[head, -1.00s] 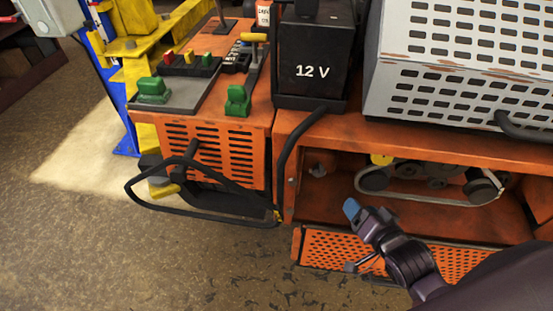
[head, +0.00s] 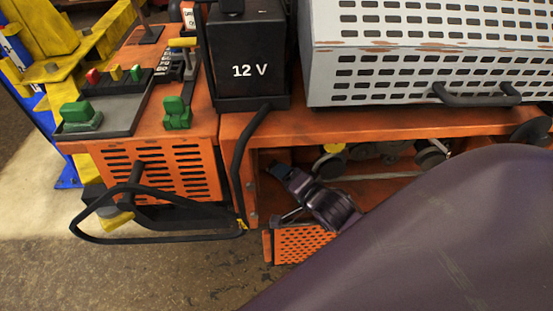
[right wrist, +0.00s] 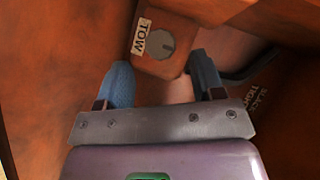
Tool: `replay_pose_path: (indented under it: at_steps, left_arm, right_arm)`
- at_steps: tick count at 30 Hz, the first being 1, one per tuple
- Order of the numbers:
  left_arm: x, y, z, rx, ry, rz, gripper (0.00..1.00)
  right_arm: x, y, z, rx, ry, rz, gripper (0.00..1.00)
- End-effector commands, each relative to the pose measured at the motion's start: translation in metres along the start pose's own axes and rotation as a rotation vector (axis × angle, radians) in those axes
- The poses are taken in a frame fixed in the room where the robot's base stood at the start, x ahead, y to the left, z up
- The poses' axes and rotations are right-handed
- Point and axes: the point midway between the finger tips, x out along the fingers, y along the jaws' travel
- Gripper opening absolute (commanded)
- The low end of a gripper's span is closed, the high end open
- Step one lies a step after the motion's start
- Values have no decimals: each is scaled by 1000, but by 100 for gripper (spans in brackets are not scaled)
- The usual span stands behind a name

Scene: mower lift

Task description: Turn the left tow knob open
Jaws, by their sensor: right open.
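A grey round tow knob (right wrist: 156,44) sits on an orange-brown block (right wrist: 180,32) beside a white TOW label (right wrist: 139,38) in the right wrist view. I cannot pick the knob out in the head view. My right gripper (head: 277,169) reaches into the open orange compartment of the mower (head: 350,122). In the right wrist view its blue fingers (right wrist: 163,82) are apart and empty, with the knob showing beyond the gap between them. The fingers look apart from the knob. My left gripper is not in view.
A perforated orange panel (head: 303,244) hangs low under the compartment. Pulleys and a belt (head: 385,174) lie inside to the right. A black pedal bar (head: 150,238) juts out at the left. A 12 V battery (head: 248,60) and grey slotted cover (head: 400,70) stand above.

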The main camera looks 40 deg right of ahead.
Motion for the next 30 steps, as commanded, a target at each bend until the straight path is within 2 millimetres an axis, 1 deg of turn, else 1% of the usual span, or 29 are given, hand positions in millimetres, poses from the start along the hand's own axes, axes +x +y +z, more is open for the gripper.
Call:
replay_pose_path:
  at_steps: [1,3,9,14,22,23,30]
  left_arm:
    - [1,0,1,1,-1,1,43]
    - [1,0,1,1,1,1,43]
    - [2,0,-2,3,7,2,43]
    - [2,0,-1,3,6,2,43]
    - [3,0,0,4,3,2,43]
    - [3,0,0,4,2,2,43]
    - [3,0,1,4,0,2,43]
  right_arm:
    - [9,1,0,-2,-1,0,62]
    - [19,1,0,-2,-1,1,62]
    - [39,1,0,-2,0,2,62]
    - [46,1,0,-2,0,1,62]
    - [46,0,0,-1,0,1,62]
    - [46,0,0,-1,0,1,59]
    - [46,0,0,-1,0,1,22]
